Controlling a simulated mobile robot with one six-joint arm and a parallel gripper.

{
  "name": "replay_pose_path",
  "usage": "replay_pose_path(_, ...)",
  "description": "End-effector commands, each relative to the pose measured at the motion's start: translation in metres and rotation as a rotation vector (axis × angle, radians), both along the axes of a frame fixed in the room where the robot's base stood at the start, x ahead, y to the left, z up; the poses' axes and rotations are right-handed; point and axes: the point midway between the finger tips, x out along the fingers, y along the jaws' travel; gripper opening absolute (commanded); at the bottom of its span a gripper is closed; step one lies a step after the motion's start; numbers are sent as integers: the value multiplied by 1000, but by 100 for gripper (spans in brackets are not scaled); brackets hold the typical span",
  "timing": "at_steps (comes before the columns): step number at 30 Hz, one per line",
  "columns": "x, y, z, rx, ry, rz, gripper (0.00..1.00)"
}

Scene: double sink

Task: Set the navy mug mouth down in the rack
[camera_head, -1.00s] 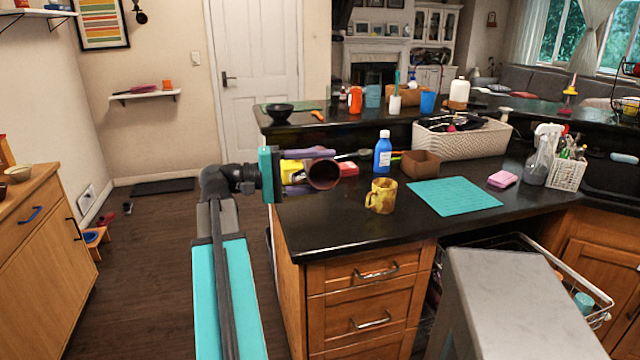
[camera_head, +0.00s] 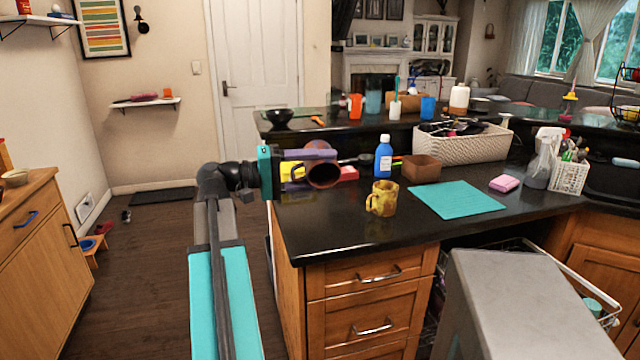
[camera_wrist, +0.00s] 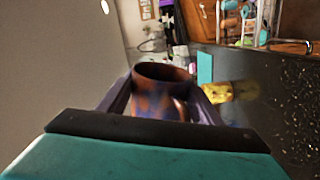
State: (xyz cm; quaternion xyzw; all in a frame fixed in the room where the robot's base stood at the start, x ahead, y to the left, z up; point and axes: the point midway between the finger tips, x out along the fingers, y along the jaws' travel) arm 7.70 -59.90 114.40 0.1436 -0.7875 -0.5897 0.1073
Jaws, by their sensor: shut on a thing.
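My gripper (camera_head: 318,164) is shut on a mug (camera_head: 324,175), held beside the left end of the dark counter. The mug is navy with rust-brown blotches in the wrist view (camera_wrist: 158,102), where a finger lies on each side of it. In the head view it is tipped on its side, with its reddish-brown mouth facing the camera. A white wire rack (camera_head: 572,265) stands low at the right, under the counter edge. It is partly hidden by a grey block and holds a teal item.
A yellow mug (camera_head: 382,198) stands on the counter near my gripper, with a blue bottle (camera_head: 383,157), a brown box (camera_head: 421,168) and a teal mat (camera_head: 457,199). A woven basket (camera_head: 465,143) is behind. Open floor (camera_head: 145,270) lies to the left.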

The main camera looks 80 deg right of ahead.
Motion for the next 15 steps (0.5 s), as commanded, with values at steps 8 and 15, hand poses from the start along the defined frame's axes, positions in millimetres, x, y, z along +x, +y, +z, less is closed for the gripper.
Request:
replay_pose_path(8, 0, 0, -2, -126, -46, 1, 28)
replay_pose_path(15, 0, -1, -2, -230, -85, 1, 28)
